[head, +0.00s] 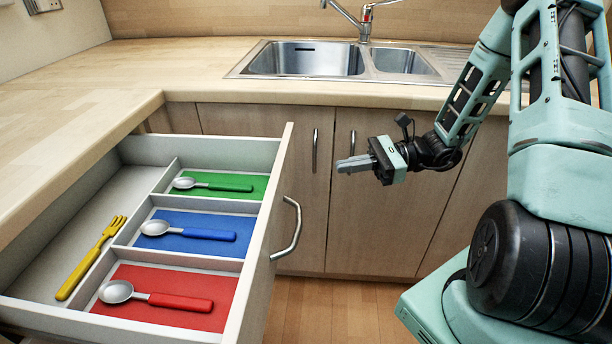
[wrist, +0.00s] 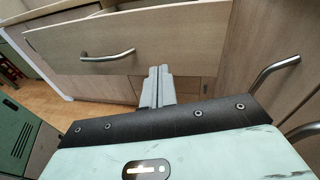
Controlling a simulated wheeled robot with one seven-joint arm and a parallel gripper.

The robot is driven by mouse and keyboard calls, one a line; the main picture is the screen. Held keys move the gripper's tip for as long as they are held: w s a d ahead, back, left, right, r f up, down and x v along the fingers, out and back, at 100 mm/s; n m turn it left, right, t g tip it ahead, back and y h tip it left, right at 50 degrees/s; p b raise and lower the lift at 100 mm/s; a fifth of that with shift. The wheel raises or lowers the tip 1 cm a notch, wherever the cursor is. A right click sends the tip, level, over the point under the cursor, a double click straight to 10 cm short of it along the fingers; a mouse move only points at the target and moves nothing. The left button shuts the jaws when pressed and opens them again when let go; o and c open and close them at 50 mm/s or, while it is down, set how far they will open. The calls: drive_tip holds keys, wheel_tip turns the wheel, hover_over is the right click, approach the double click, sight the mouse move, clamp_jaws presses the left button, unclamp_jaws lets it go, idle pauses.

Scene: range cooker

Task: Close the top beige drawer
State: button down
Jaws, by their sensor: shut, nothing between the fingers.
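The top beige drawer (head: 268,240) stands pulled open at the left in the head view, its front facing right. A curved metal handle (head: 291,230) is on its front. In the wrist view the drawer front (wrist: 150,40) spans the top, with its handle (wrist: 107,56) left of my fingers. My gripper (head: 345,165) is shut and empty. It is in the air to the right of the drawer front, apart from it, in front of the sink cabinet doors. In the wrist view my fingers (wrist: 157,88) point toward the drawer.
The drawer holds a yellow fork (head: 92,256) and green, blue and red spoons (head: 180,300) in compartments. A wooden worktop (head: 110,80) overhangs it. Cabinet doors with upright handles (head: 315,150) are behind my gripper. The sink (head: 305,58) is above. Floor shows between.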

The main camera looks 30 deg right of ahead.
sight(292, 161)
drive_tip(key=d+f+m+t, duration=0.3)
drive_tip(key=d+m+t, duration=0.1)
drive_tip(key=d, duration=0.2)
drive_tip(key=shift+h, duration=0.4)
drive_tip(key=x, duration=0.5)
drive_tip(key=b+x, duration=0.1)
drive_tip(key=x, duration=0.3)
drive_tip(key=b+x, duration=0.1)
drive_tip(key=x, duration=0.4)
drive_tip(key=shift+w+a+r, duration=0.15)
drive_tip(key=shift+w+r, duration=0.1)
drive_tip(key=shift+w, duration=0.15)
